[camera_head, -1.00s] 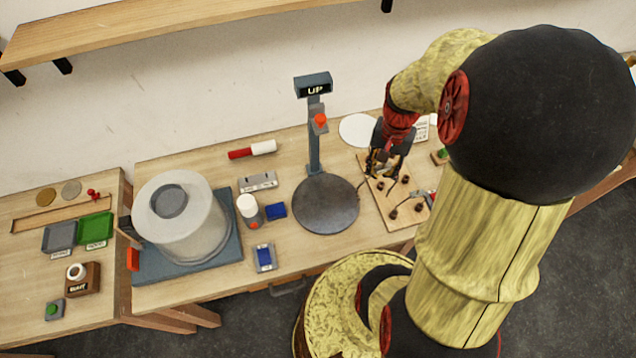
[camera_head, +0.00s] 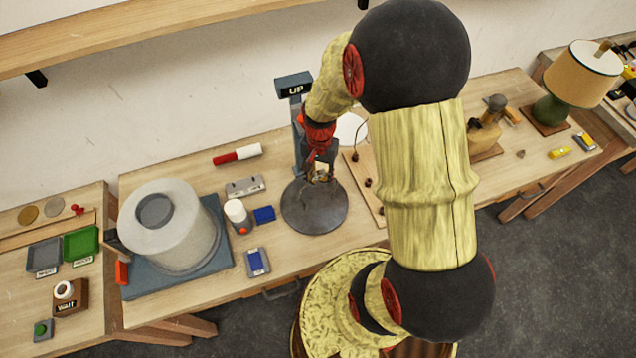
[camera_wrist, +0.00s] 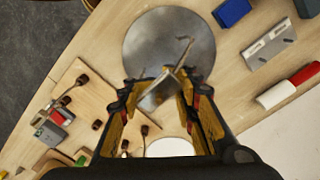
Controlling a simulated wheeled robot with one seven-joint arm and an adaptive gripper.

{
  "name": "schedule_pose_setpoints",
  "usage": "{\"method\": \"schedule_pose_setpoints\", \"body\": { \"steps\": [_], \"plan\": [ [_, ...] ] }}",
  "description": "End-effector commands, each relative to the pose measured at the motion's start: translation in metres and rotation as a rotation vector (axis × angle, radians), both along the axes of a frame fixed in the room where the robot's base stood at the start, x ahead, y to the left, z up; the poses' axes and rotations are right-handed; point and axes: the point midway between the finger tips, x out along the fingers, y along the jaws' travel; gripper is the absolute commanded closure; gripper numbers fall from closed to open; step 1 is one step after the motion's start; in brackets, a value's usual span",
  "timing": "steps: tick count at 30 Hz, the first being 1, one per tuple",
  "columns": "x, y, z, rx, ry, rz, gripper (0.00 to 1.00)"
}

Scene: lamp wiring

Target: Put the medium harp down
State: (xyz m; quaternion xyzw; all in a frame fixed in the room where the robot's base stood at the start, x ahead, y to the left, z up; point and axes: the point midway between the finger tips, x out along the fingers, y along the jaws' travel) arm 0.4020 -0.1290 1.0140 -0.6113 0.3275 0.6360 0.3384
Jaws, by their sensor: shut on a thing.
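My gripper (camera_head: 320,176) is above the round dark grey plate (camera_head: 312,214) at the foot of the UP stand. In the wrist view my gripper (camera_wrist: 158,85) is shut on a small piece, which I take to be the medium harp (camera_wrist: 184,54). A thin brownish end of it sticks out over the plate (camera_wrist: 150,35). A grey, flat-looking part (camera_wrist: 158,94) shows between the fingers. The fingers hide much of the held piece, so its full outline is unclear. I cannot tell whether it touches the plate.
The UP stand (camera_head: 294,88) rises close behind my gripper. A wooden board (camera_wrist: 80,98) with several dark pegs lies beside the plate. A blue block (camera_head: 264,214), a white bottle (camera_head: 236,212) and a large pale drum (camera_head: 168,235) stand to the left.

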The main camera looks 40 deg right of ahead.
Motion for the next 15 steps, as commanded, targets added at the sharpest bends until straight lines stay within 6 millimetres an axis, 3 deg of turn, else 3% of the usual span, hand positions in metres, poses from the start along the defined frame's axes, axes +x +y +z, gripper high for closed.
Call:
{"method": "schedule_pose_setpoints", "body": {
  "steps": [6, 15],
  "plan": [
    [0.001, 0.002, -0.031, 0.001, 0.002, 0.001, 1.00],
    [0.002, 0.002, -0.034, 0.000, 0.000, 0.001, 1.00]
  ]
}}
